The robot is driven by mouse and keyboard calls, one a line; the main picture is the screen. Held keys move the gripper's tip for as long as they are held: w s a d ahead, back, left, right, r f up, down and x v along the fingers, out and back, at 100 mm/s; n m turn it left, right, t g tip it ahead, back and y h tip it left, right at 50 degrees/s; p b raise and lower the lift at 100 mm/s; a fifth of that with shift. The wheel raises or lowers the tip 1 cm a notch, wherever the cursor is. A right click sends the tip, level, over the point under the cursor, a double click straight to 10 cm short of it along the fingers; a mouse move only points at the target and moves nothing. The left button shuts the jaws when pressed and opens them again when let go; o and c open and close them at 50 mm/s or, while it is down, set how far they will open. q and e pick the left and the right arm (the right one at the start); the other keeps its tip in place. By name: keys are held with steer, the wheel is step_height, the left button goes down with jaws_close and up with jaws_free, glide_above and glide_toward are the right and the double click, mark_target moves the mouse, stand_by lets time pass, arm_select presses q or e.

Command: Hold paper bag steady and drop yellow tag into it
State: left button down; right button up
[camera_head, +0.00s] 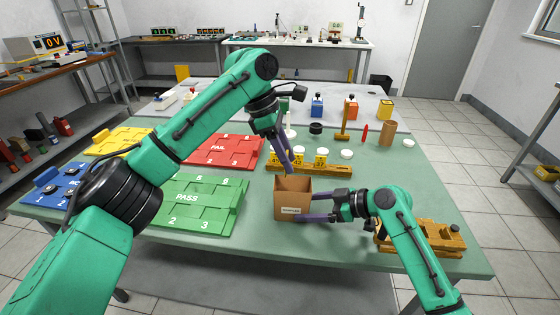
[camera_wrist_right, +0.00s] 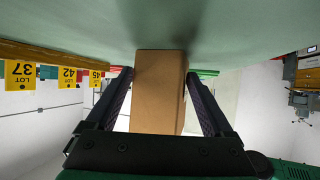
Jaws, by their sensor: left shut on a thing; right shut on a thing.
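The brown paper bag (camera_head: 293,206) stands upright on the green table, its mouth open and a white label on its front. My right gripper (camera_head: 312,204) is shut on the bag from the right side; its fingers flank the bag in the right wrist view (camera_wrist_right: 158,95). My left gripper (camera_head: 289,170) points down at the bag's mouth from above. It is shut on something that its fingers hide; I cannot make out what. Yellow tags 42 (camera_head: 298,156) and 37 (camera_head: 321,157) hang on the wooden rack (camera_head: 338,170) behind the bag, beside tag 45 (camera_wrist_right: 96,78).
Green PASS tiles (camera_head: 195,203) and red FAIL tiles (camera_head: 224,150) lie left of the bag. A wooden block (camera_head: 437,239) with holes sits right, near my right arm. A brown cylinder (camera_head: 388,134) and white discs stand further back. The front middle of the table is clear.

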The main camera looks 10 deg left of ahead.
arm_select(q)
step_height(320, 180, down, 5)
steer(key=shift+r, duration=0.1)
steer(key=shift+c, duration=1.8)
jaws_free()
steer(key=v, duration=1.2)
